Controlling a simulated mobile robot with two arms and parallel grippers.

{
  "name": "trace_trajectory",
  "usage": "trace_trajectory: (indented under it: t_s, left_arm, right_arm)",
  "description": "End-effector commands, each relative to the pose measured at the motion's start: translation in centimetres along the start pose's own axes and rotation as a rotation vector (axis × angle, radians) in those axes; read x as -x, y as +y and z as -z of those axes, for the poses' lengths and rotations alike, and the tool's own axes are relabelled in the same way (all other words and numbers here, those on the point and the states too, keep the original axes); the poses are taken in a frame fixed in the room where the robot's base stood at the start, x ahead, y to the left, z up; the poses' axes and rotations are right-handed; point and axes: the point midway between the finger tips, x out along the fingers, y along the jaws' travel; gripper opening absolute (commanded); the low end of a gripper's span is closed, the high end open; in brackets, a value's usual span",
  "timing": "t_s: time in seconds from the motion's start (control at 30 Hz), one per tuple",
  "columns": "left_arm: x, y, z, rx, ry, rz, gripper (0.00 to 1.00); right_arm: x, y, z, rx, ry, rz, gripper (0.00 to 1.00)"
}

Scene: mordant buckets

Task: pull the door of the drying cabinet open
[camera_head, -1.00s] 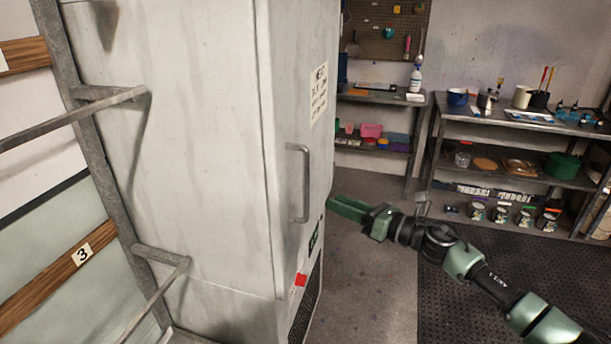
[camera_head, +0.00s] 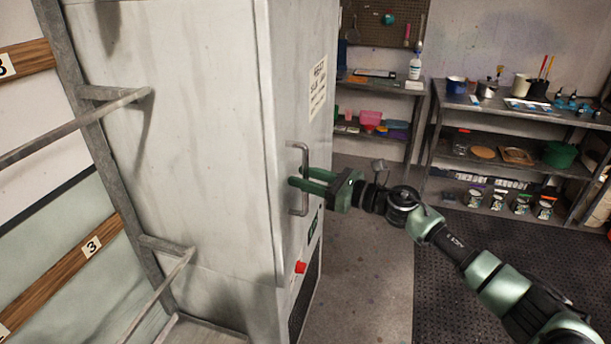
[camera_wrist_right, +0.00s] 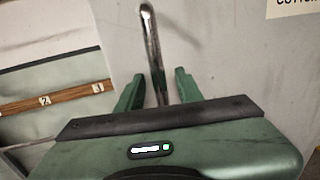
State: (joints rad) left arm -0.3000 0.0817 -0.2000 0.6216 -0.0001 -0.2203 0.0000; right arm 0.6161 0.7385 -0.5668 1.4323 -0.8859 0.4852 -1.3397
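The drying cabinet (camera_head: 185,150) is a tall pale grey box standing left of centre in the head view. Its door, on the narrow right-hand face, looks shut. A vertical metal bar handle (camera_head: 304,155) is on that door, and it also shows in the right wrist view (camera_wrist_right: 152,50). My right gripper (camera_head: 303,180) is at the lower half of the handle. In the right wrist view its two green fingers (camera_wrist_right: 158,92) are apart, with the handle between them and gaps on both sides. My left gripper is not in view.
A metal rack frame with rods (camera_head: 105,150) stands at the left of the cabinet. A shelf unit (camera_head: 520,118) with pots and jars is at the back right, with a smaller shelf (camera_head: 375,85) beside it. The floor (camera_head: 365,270) right of the cabinet is clear. A red button (camera_head: 300,267) sits below the handle.

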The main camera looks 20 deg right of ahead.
Motion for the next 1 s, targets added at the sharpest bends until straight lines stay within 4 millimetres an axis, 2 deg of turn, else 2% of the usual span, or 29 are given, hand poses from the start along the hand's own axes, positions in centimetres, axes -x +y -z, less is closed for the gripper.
trace_trajectory:
  t_s: [0.07, 0.1, 0.2, 1.0]
  left_arm:
    - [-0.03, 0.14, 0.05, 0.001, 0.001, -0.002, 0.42]
    - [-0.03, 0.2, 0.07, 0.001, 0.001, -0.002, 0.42]
    - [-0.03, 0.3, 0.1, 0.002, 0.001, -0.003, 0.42]
    - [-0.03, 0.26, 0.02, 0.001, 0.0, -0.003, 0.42]
  right_arm:
    - [0.02, -0.02, 0.02, 0.0, 0.0, 0.0, 0.36]
    - [0.03, -0.02, 0.01, 0.0, 0.0, 0.0, 0.25]
    - [0.04, -0.03, 0.01, 0.0, 0.0, 0.001, 0.0]
    - [0.06, -0.07, -0.08, -0.001, -0.001, 0.002, 0.0]
